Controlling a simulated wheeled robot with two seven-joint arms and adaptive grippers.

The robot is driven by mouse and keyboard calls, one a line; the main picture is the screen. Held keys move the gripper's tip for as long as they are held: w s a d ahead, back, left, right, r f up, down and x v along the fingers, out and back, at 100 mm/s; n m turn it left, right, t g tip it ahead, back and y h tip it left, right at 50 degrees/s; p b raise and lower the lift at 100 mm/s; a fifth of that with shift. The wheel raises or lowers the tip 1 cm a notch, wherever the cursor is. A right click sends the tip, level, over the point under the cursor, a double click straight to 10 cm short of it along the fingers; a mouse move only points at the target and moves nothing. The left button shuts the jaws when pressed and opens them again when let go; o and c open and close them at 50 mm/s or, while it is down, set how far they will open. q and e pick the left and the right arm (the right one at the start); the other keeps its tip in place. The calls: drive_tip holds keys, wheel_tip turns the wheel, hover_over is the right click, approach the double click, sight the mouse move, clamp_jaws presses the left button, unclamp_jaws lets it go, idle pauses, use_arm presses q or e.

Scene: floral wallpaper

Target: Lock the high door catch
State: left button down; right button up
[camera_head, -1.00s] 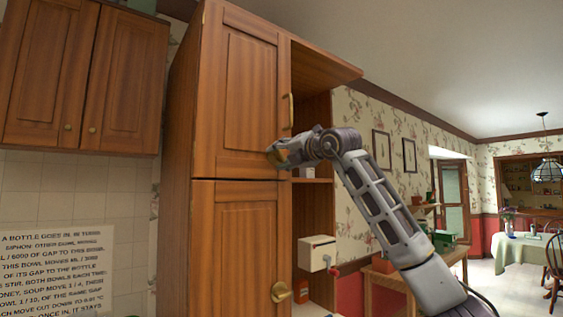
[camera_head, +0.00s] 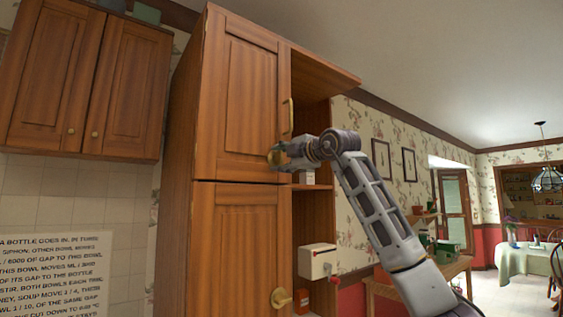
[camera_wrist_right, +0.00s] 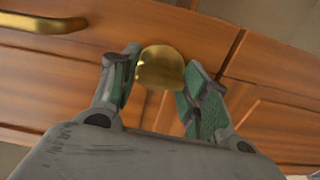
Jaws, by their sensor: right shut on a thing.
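The upper door (camera_head: 243,95) of the tall wooden cabinet looks closed, with a long brass handle (camera_head: 287,116) near its right edge. The high catch (camera_head: 274,157) is a rounded brass knob at the lower right corner of that door. My right gripper (camera_head: 281,155) is shut on it. In the right wrist view the brass catch (camera_wrist_right: 161,68) sits between the two green-padded fingers (camera_wrist_right: 157,85), and the handle (camera_wrist_right: 42,24) shows at upper left. The catch's base is partly hidden by the fingers. My left gripper is not in view.
The lower door (camera_head: 238,250) has its own brass knob (camera_head: 280,298). An open shelf bay to the right holds a white box (camera_head: 317,262) with a red-knobbed lever. Wall cabinets (camera_head: 85,80) hang at left. A table (camera_head: 525,258) stands far right.

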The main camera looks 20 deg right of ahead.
idle(0.5)
drive_tip(key=o, duration=1)
drive_tip(key=shift+v, duration=6)
